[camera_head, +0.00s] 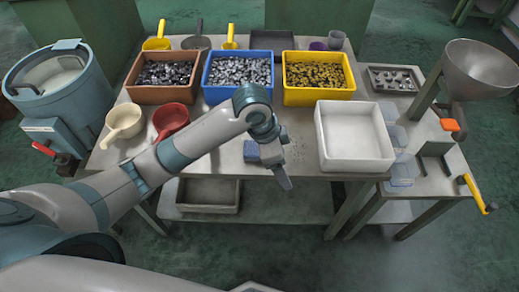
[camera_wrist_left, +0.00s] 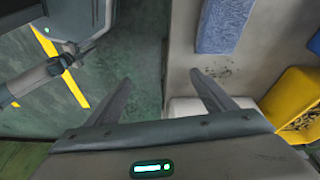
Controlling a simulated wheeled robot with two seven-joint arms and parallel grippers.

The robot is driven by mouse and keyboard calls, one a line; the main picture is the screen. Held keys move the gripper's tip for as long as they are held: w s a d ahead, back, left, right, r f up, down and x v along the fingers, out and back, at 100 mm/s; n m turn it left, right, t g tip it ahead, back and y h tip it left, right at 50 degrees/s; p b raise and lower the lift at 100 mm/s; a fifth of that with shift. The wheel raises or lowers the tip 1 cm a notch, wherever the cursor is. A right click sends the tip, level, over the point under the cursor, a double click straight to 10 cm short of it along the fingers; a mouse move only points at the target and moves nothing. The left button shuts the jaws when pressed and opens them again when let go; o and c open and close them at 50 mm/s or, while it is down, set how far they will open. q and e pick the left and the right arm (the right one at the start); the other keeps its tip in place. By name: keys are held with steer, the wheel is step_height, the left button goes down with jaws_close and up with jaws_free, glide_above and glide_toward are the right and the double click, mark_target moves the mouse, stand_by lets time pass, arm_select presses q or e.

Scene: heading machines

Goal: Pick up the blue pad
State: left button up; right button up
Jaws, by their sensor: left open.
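The blue pad (camera_head: 252,151) lies near the front edge of the table in the head view, partly hidden by my left wrist and gripper. In the left wrist view the blue pad (camera_wrist_left: 222,26) is at the top right, cut off by the frame edge, on the grey tabletop (camera_wrist_left: 184,50). My left gripper (camera_head: 285,181) is at the table's front edge, beside the pad. In the left wrist view its two fingers (camera_wrist_left: 161,79) stand wide apart with nothing between them, and the pad is beyond the right finger, apart from it.
Orange (camera_head: 145,95), blue (camera_head: 222,94) and yellow (camera_head: 302,97) bins of metal parts stand behind. A white tray (camera_head: 352,160) stands to the right. A red pan (camera_head: 172,119) and a cream pan (camera_head: 122,123) sit left. A lower shelf (camera_head: 280,200) lies below the tabletop.

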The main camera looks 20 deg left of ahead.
arm_select(q)
steer(key=w+a+r+m+y, duration=0.1)
steer(key=w+a+r, duration=0.2)
steer(key=r, duration=0.3)
steer(key=w+a+r+g+y, duration=0.1)
steer(key=w+a+r+y, duration=0.1)
steer(key=w+a+r, duration=0.2)
steer(key=shift+a+r+m, duration=0.4)
steer(key=shift+a+r, duration=0.45)
steer(key=shift+r, duration=0.1)
steer(key=shift+w, duration=0.1)
step_height(320, 180, down, 12)
steer(key=shift+r+p, duration=0.15)
steer(key=shift+p, duration=0.95)
steer(key=shift+f, duration=0.3)
arm_select(e)
steer(key=s+d+g, duration=0.2)
steer(key=s+d, duration=0.1)
steer(key=s, duration=0.4)
steer(key=shift+s+f+h, duration=0.3)
steer(key=shift+s+f, duration=0.05)
steer(key=shift+w, duration=0.1)
